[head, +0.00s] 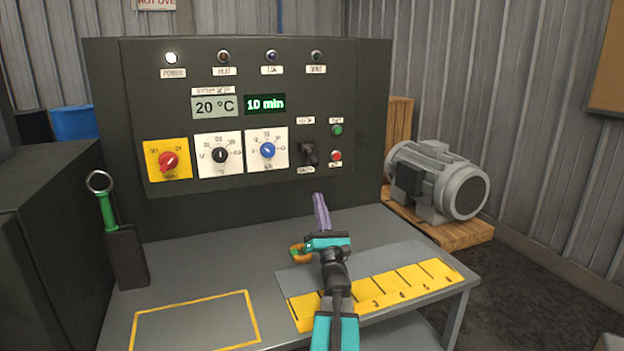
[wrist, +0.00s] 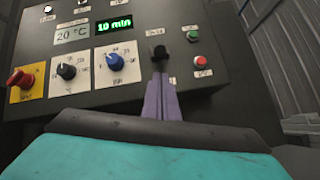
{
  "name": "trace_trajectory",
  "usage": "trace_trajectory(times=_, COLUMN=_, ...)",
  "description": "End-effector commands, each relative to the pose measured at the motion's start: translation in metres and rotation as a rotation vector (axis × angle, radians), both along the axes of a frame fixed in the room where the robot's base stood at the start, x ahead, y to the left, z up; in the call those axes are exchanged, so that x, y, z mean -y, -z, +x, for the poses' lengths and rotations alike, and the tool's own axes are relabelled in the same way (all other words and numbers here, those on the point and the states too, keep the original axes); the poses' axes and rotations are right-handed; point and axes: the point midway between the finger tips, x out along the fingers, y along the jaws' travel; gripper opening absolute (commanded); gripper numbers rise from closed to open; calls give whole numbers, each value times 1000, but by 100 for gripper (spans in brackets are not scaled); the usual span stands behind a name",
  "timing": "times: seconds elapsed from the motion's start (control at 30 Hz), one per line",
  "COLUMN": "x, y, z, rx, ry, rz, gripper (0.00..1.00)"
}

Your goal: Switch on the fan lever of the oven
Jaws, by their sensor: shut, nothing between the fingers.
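The fan lever (head: 309,153) is a small black lever on the right of the dark oven panel (head: 350,80), between an upper and a lower label too blurred to read. Its handle appears to point down. My gripper (head: 319,197) is shut and empty, its purple fingers pointing at the panel from below the lever. In the wrist view the fingertips (wrist: 158,78) sit just under the lever (wrist: 158,52); in the head view a gap shows between them. The fan lamp (head: 271,56) looks unlit. The power lamp (head: 171,58) glows white.
A green button (head: 337,130) and a red button (head: 336,155) sit close right of the lever. A blue dial (head: 267,150) is to its left. The bench (head: 200,260) below carries an orange-and-green ring-like item (head: 299,252) beside my arm. A motor (head: 440,180) stands at right.

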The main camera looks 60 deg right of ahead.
Motion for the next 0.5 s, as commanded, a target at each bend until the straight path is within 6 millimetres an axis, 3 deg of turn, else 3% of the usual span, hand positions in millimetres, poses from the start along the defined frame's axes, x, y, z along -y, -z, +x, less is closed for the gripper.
trace_trajectory(times=0.5, x=8, y=-12, z=10, rx=0, ry=-1, rz=0, gripper=0)
